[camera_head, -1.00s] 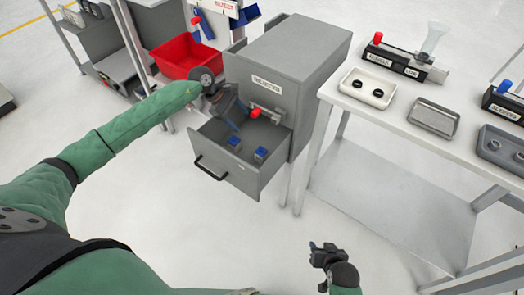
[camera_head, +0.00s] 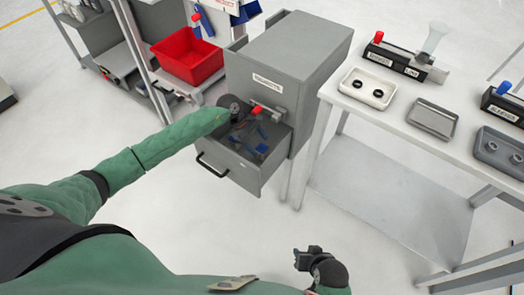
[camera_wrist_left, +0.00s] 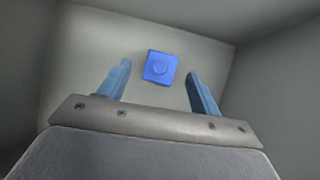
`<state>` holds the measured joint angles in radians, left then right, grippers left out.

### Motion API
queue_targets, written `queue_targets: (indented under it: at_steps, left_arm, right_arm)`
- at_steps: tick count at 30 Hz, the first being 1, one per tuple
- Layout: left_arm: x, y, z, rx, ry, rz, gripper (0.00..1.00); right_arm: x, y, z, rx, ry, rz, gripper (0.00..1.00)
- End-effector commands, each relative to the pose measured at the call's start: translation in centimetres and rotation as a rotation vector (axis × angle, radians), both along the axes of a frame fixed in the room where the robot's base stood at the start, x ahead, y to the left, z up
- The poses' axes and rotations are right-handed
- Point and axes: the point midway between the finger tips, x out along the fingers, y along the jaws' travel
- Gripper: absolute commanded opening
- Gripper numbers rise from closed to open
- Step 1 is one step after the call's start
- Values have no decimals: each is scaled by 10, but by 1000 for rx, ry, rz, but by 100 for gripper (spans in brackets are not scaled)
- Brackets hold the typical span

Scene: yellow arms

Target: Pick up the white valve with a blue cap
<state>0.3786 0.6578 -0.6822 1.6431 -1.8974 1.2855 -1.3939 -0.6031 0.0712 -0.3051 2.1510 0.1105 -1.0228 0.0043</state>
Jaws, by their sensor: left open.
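My left gripper (camera_wrist_left: 158,82) is open, with one blue finger on each side of the cap's position in view and no visible contact. In the head view my left gripper (camera_head: 256,138) is down inside the open grey drawer (camera_head: 243,176); blue parts there are hard to separate from its fingers. My right gripper (camera_head: 301,259) hangs over the floor, away from the drawer.
The drawer walls stand close around my left gripper. The grey cabinet (camera_head: 300,45) rises behind it. A red bin (camera_head: 188,58) stands at the left. A white table (camera_head: 400,112) with trays is at the right. The floor in front is clear.

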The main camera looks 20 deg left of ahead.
Motion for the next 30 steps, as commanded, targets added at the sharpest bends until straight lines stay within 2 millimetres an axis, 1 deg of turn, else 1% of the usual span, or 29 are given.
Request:
queue_targets:
  at_steps: [1, 4, 11, 12, 14, 15, 19, 20, 28, 30]
  left_arm:
    - [-1, -3, -4, -1, 2, 1, 64]
    - [-1, -6, -10, 0, 1, 0, 64]
    - [-1, -6, -11, 1, 0, 1, 64]
    - [-1, -6, -11, 1, 0, 0, 62]
    - [-1, -6, -11, 1, 0, 0, 50]
    - [-1, -6, -11, 1, 0, 1, 42]
    - [-1, -6, -11, 1, 0, 0, 17]
    - [-1, -6, -11, 1, 0, 0, 14]
    - [0, -5, -10, 1, 0, 0, 13]
    - [0, -3, -8, 1, -1, 1, 5]
  right_arm:
    - [0, 0, 5, 0, 2, 1, 36]
    - [-1, 0, 9, -2, 7, 3, 36]
    - [-1, 0, 9, -1, 9, 4, 36]
    - [-1, 0, 9, -1, 9, 4, 36]
    - [-1, 0, 9, -1, 9, 4, 36]
    - [-1, 0, 9, -1, 9, 4, 36]
    - [-1, 0, 9, -1, 9, 4, 36]
    - [-1, 0, 9, -1, 9, 4, 36]
    - [-1, 0, 8, -1, 8, 4, 36]
    - [-1, 0, 7, 0, 6, 3, 36]
